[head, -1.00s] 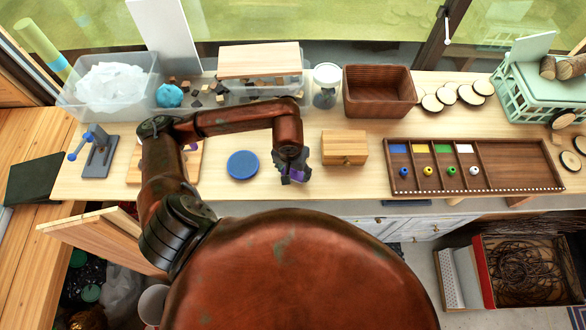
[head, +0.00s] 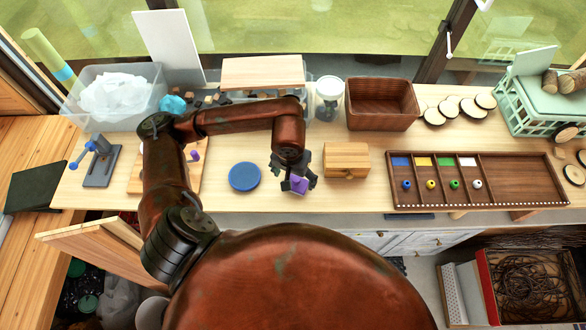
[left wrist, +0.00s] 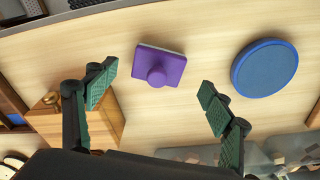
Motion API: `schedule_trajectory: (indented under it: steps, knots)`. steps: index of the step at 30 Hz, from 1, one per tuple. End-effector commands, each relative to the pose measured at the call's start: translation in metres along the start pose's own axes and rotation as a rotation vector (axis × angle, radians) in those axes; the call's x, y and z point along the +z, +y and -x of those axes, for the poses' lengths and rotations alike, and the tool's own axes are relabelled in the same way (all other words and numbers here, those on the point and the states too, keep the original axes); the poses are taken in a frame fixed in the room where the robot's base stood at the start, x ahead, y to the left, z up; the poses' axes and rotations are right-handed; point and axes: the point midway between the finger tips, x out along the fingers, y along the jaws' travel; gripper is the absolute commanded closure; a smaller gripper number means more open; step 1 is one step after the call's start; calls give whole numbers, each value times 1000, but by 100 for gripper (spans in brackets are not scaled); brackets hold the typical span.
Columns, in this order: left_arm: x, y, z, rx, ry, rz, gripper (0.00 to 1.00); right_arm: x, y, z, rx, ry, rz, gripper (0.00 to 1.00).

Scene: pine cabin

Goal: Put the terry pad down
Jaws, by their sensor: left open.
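A purple square piece with a round knob (left wrist: 160,67) lies on the wooden worktop, and it also shows in the head view (head: 299,185). A blue round disc (left wrist: 264,68) lies flat beside it, left of it in the head view (head: 245,176). I cannot tell for sure which of them is the terry pad; neither shows a clear terry weave. My left gripper (head: 295,181) is open, its green-padded fingers (left wrist: 157,82) apart on either side of the purple piece, with clear gaps. My right gripper is not in view.
A small wooden drawer box (head: 346,160) stands just right of the left gripper. A compartment tray (head: 520,180) with coloured beads lies further right. A board (head: 190,180) with a purple knob and a grey clamp stand (head: 101,165) are at left. Worktop around the disc is clear.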

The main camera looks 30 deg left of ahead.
Motion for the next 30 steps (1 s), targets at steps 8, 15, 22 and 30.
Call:
schedule_trajectory:
  steps: [8, 15, 22, 30]
  knots:
    - [-1, 0, 53, 1, 5, -1, 25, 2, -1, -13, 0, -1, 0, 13]
    - [0, 0, 72, 0, 2, 0, 25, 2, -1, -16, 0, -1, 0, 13]
    - [0, 0, 73, 0, 0, 0, 25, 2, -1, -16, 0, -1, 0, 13]
    - [0, 0, 72, 0, 0, 0, 25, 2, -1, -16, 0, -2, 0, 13]
